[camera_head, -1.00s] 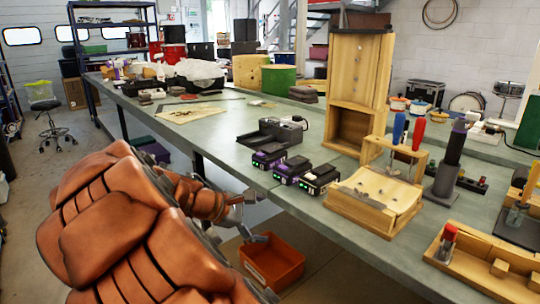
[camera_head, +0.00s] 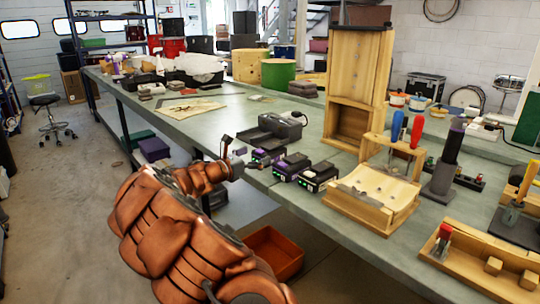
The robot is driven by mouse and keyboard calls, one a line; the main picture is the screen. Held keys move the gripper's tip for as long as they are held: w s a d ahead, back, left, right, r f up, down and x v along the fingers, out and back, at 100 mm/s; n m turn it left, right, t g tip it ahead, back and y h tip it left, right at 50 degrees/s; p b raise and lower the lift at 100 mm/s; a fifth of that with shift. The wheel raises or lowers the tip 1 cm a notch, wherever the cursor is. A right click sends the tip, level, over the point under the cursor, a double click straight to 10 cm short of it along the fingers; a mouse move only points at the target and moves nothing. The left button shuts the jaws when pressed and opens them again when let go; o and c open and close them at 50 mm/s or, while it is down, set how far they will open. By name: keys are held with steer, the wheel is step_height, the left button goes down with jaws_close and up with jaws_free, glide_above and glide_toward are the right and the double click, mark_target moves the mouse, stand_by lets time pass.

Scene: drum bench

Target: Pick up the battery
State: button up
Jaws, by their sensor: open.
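Three dark batteries stand in a row at the bench's front edge: the left battery (camera_head: 269,153) and middle battery (camera_head: 290,167) have purple parts, and the right battery (camera_head: 318,178) is black with a green patch. My gripper (camera_head: 237,154) is open, just left of the left battery and by the bench's front edge. Its fingers are small in the picture. I cannot tell whether it touches the left battery, whose left side is partly hidden.
A dark charger-like device (camera_head: 281,127) sits behind the batteries. A wooden stand (camera_head: 372,204) is to their right and a tall wooden box (camera_head: 358,85) behind. An orange bin (camera_head: 274,252) is below the bench (camera_head: 228,118). The bench left of the batteries is mostly clear.

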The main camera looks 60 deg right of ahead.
mark_target(265, 148)
steer(key=shift+s+d+r+b, duration=0.1)
steer(key=shift+s+d+r, duration=0.05)
steer(key=shift+d, duration=0.8)
steer(key=shift+s+d+r+b, duration=0.1)
steer(key=shift+s+d+b, duration=0.05)
steer(key=shift+d, duration=0.75)
steer(key=shift+s+d+r+b, duration=0.1)
steer(key=shift+s+d+r, duration=0.05)
steer(key=shift+d, duration=0.8)
steer(key=shift+c, duration=0.3)
steer(key=c, duration=1.3)
steer(key=shift+c, duration=0.9)
steer(key=shift+r, duration=0.1)
